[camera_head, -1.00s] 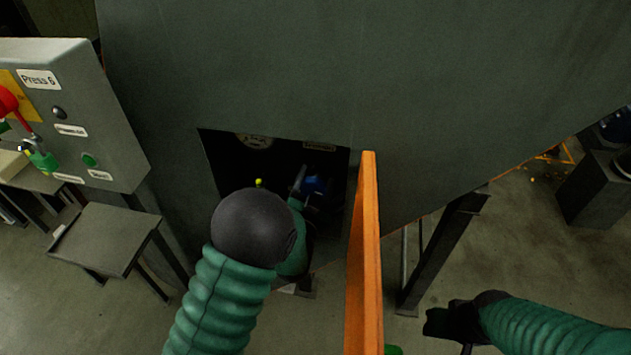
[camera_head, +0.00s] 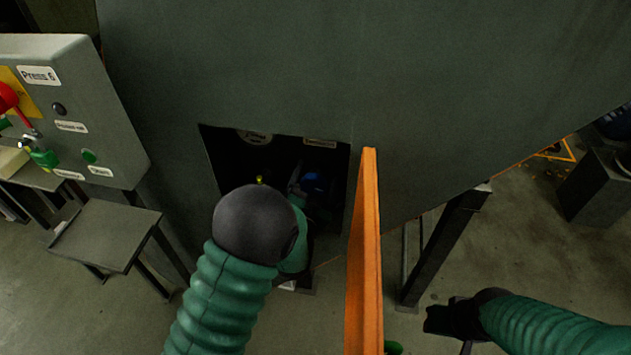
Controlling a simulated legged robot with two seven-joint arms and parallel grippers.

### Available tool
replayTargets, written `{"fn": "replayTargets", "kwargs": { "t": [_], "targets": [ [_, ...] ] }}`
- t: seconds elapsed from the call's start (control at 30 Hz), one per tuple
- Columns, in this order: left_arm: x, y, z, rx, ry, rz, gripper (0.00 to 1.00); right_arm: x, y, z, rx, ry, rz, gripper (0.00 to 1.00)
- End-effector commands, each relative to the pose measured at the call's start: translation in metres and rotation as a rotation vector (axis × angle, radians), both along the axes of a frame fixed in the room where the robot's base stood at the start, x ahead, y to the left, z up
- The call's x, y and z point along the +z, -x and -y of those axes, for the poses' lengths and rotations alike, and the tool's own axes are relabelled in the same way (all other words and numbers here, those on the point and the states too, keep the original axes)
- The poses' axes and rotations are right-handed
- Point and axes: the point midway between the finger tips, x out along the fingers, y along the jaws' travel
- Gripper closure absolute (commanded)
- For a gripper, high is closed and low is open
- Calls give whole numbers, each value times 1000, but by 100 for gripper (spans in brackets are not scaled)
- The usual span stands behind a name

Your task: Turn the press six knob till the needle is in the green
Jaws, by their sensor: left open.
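The Press 6 panel (camera_head: 115,130) stands at the left with its label. In the dark opening (camera_head: 225,160) of the big grey-green housing I see a blue knob (camera_head: 316,181). A pale round dial (camera_head: 254,138) is cut off by the opening's top edge; its needle and any green zone cannot be made out. My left gripper (camera_head: 303,184) is open inside the opening, close beside the knob; whether it touches is too dark to tell. My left arm's dark joint hides the lower left of the opening. My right gripper (camera_head: 440,322) is low at the right, away from the housing, its jaws unclear.
An orange upright bar (camera_head: 364,250) stands just right of the opening, between my two arms. A small grey table (camera_head: 105,235) is below the panel. A dark support leg (camera_head: 445,245) and a dark box (camera_head: 598,190) are at the right, with bare floor between.

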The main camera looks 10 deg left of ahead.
Motion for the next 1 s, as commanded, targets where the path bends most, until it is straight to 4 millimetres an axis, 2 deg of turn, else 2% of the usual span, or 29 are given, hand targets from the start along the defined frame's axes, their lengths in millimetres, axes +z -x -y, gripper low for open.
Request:
{"fn": "replayTargets", "kwargs": {
  "t": [0.17, 0.53, 0.57, 0.6, 0.73, 0.9, 1.0],
  "targets": [
    [-1, 20, 1, -2, 0, -1, 16, -3, 0, 0, 0, 0, 0, 64],
    [-2, 117, 1, -2, -1, -4, 16, -12, 0, 0, 0, 0, 0, 64],
    [8, 117, 1, 0, -2, -8, 16, 8, 1, 0, 0, 0, -2, 64],
    [9, 121, 1, 0, -4, -10, 16, 20, 0, 0, 0, 0, -1, 64],
    [9, 136, 1, -1, -4, -12, 16, 49, 0, 0, 0, 0, 1, 64],
    [4, 158, 1, -1, -2, -7, 16, 68, 0, 0, 0, 0, 0, 64],
    [1, 166, 1, -1, -1, -5, 16, 72, 0, 0, 0, 0, 0, 64]
  ]
}}
